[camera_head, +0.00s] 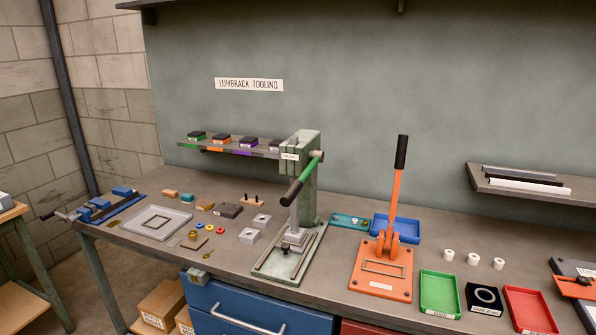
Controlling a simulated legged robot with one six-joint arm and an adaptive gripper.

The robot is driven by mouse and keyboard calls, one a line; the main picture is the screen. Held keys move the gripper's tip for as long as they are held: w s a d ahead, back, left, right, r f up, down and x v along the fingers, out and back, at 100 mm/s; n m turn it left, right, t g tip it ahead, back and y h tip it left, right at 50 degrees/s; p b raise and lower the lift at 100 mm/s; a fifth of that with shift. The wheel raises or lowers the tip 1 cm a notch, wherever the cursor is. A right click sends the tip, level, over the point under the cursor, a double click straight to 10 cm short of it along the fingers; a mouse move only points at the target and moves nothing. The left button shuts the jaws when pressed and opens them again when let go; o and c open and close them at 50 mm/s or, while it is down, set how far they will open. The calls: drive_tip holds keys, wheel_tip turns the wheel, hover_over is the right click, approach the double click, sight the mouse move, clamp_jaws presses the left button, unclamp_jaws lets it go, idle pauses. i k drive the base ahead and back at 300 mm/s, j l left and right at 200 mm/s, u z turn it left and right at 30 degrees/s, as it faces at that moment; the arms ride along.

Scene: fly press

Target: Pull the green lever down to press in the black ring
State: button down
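The press (307,185) is a grey-green column on a slotted base plate (270,266), standing at the middle of the bench. Its green lever (308,173) slopes from the upper right near the press head down to a black grip (291,193) at lower left. A pale ram (293,216) hangs below the head, over a grey block (294,240) on the base. I cannot make out a black ring under the ram. A dark tray (470,306) at the right shows a pale-edged ring shape (485,296). My gripper is not in view.
An orange lever tool (394,205) with a tall black-gripped handle stands right of the press. Green (440,294) and red (531,312) trays lie near the front edge. Small blocks and a grey tray (156,222) lie left. A shelf (230,147) is behind the press.

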sight(288, 197)
drive_tip(key=i+j+z, duration=0.2)
drive_tip(key=i, duration=0.3)
drive_tip(key=i+j+z, duration=0.15)
drive_tip(key=i, duration=0.35)
